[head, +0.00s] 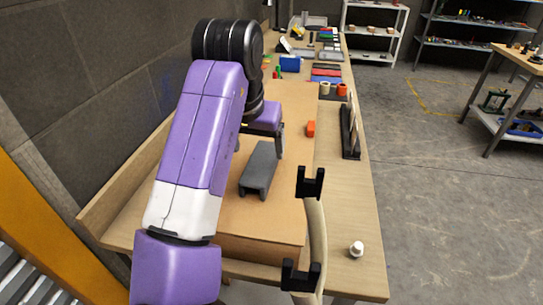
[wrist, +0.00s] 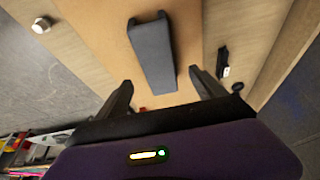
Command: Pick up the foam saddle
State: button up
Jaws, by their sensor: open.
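The foam saddle, a long dark grey block with a channel-like end (head: 259,171), lies on the brown board on the bench. It also shows in the wrist view (wrist: 152,52), upper middle, running toward my gripper. My gripper (wrist: 160,78) is open and empty. Its two dark fingers stand on either side of the saddle's near end in the wrist view, apart from it. In the head view my gripper hangs near the saddle's far end, partly hidden by my arm.
An orange block (head: 310,128) lies beyond the saddle. Black brackets (head: 309,183) with a pale curved bar stand along the board's right side, and a dark upright rack (head: 350,132) behind. A metal nut (head: 356,249) sits front right. A wall borders the bench at left.

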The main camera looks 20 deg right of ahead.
aim_at(260, 162)
jog(key=x, duration=0.7)
jog(key=shift+s+f+p, duration=0.2)
jog(key=shift+f+p, duration=0.1)
jog(key=shift+f, duration=0.05)
jog(key=c, duration=1.4)
